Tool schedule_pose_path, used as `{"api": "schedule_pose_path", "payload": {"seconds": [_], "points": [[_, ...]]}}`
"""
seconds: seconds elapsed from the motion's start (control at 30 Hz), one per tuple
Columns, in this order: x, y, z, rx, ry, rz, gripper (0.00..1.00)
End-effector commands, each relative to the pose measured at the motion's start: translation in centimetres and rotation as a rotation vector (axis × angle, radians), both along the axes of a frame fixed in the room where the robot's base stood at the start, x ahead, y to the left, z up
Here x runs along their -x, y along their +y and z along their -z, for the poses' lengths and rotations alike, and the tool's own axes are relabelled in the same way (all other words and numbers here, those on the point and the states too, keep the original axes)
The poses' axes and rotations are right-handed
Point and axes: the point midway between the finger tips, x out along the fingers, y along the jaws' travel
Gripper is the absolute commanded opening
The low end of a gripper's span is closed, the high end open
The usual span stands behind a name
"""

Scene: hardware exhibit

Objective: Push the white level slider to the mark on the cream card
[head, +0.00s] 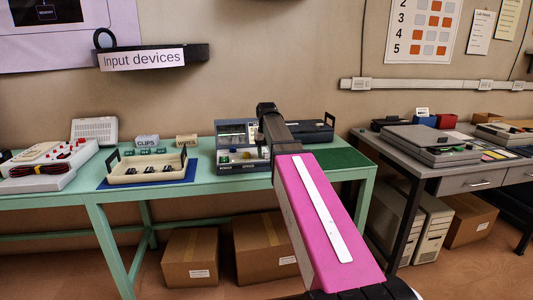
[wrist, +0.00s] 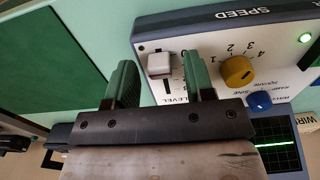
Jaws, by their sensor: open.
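The white level slider (wrist: 159,63) shows in the wrist view as a square white cap on a light panel (wrist: 215,30), beside the LEVEL label. A short dark slot shows below the cap in the picture. My gripper (wrist: 160,65) is open, one green finger to the left of the cap and one to the right. The cap appears between the fingertips; I cannot tell whether either touches it. In the head view my wrist (head: 272,125) hangs over the right part of the blue-grey device (head: 231,168) and hides my fingers. I cannot make out the cream card or its mark.
A yellow knob (wrist: 238,71) and a blue knob (wrist: 259,101) stand right of my fingers on the panel. A green mat (head: 340,158) lies right of the device.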

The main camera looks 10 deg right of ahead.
Motion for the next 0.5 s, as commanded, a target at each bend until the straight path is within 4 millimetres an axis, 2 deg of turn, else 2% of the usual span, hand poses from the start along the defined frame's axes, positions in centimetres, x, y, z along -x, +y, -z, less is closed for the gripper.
{"api": "schedule_pose_path", "payload": {"seconds": [0.2, 0.23, 0.37, 0.4, 0.5], "points": [[0.0, 0.0, 0.03, 0.0, 0.0, 0.0, 0.49], [0.0, 0.0, 0.03, 0.0, 0.0, 0.0, 0.46], [0.0, 0.0, 0.02, 0.0, 0.0, 0.0, 0.03], [-0.01, 0.0, 0.02, 0.0, 0.0, 0.0, 0.0], [-0.04, 0.0, 0.01, 0.0, 0.0, 0.0, 0.0]]}}
